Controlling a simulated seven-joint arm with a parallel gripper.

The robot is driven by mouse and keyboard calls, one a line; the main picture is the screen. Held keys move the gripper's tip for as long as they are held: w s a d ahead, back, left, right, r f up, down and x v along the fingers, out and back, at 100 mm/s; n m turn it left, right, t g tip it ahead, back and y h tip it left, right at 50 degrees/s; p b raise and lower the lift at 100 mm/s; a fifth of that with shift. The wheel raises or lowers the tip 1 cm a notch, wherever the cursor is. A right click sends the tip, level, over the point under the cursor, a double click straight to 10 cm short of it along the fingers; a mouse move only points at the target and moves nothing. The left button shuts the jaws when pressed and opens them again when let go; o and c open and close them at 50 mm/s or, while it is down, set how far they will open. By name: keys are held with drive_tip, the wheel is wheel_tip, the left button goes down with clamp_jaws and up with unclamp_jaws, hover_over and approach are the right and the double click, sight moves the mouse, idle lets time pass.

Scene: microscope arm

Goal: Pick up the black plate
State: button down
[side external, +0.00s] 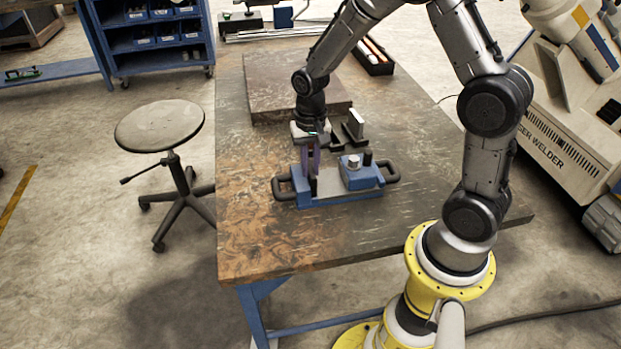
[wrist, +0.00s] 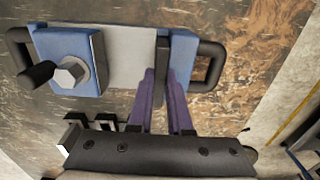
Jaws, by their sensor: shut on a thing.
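The black plate (wrist: 162,48) shows in the wrist view as a thin dark upright strip at one end of a blue fixture (wrist: 184,42), between its grey bed and the end block. My gripper (wrist: 161,74) has its two purple fingers one on each side of the plate, shut on it. In the side view my gripper (side external: 312,172) points straight down at the left end of the fixture (side external: 335,201). A dark edge of the plate (side external: 313,187) shows just below the fingertips there. The plate still stands within the fixture; the fingers hide part of it.
The fixture has black handles at both ends and a blue block with a hex bolt (side external: 353,161) at its right. Dark brackets with a pale block (side external: 355,123) stand behind it. A thick slab (side external: 270,85) lies farther back. The table's front left is clear.

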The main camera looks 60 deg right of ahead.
drive_tip(key=shift+r, duration=0.25)
